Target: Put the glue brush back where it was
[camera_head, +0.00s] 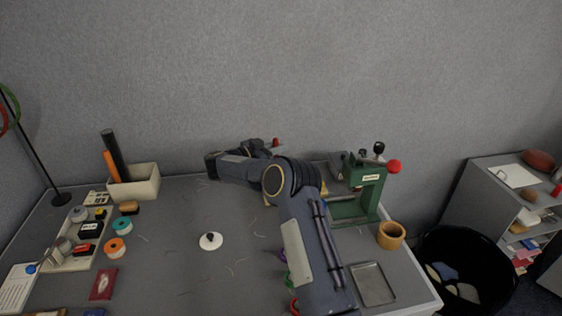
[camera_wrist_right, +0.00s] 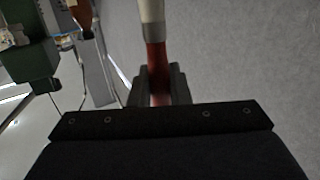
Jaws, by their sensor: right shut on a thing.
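My right gripper (camera_head: 268,147) reaches over the back of the table, left of the green press. In the right wrist view my right gripper (camera_wrist_right: 158,92) is shut on the red handle of the glue brush (camera_wrist_right: 156,62). A grey band and a pale part of the brush extend from the fingers to the top edge of that view. In the head view only a small red bit of the brush (camera_head: 276,142) shows at the fingertips. I cannot tell the brush's original place from these frames. My left gripper is not in view.
A green press (camera_head: 372,192) with a red knob stands at the back right, near a wooden cup (camera_head: 391,235) and a metal tray (camera_head: 373,284). A white lid-like disc (camera_head: 210,242) lies mid-table. A cream box (camera_head: 134,183) holds dark and orange rolls. A grey wall is behind.

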